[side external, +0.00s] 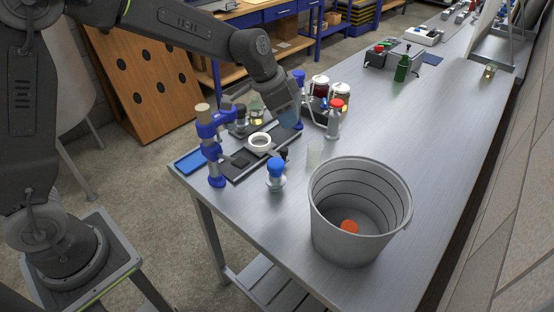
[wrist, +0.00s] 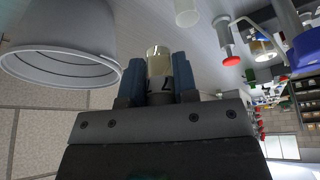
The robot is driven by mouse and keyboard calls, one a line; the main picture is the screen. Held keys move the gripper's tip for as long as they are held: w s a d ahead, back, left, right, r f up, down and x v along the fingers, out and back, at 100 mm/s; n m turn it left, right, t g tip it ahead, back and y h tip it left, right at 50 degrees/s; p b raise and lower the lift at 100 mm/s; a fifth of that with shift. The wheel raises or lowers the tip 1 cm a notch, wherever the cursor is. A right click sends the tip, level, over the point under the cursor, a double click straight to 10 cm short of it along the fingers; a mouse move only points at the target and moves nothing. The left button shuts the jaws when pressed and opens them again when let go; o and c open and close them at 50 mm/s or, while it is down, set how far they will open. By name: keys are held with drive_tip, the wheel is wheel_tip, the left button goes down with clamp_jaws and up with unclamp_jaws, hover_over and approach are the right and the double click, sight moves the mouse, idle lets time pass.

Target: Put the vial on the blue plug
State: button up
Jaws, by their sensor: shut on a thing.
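My gripper (side external: 280,108) is above the table beside the black tray. In the wrist view its two blue-grey fingers (wrist: 157,72) are shut on a small clear vial (wrist: 158,60) with a pale yellowish end. In the side view the vial (side external: 257,109) is partly hidden by the gripper and nearby gear. A blue plug (side external: 276,165) tops a small clear flask on the table, in front of and below my gripper. The vial is apart from the plug.
A grey bucket (side external: 325,210) with an orange thing inside stands at the front right. A blue clamp stand (side external: 213,150), black tray (side external: 235,170), white ring (side external: 260,142), red-capped bottle (side external: 334,122) and frosted cup (side external: 315,154) crowd the flask.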

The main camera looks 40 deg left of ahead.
drive_tip(key=s, duration=0.2)
hover_over(280, 160)
drive_tip(key=s, duration=0.1)
drive_tip(key=f, duration=0.4)
drive_tip(key=shift+s+a+f, duration=0.1)
drive_tip(key=shift+a+f, duration=0.1)
drive_tip(key=shift+a, duration=0.05)
drive_tip(key=shift+f, duration=2.35)
drive_tip(key=shift+f, duration=0.2)
drive_tip(key=o, duration=0.9)
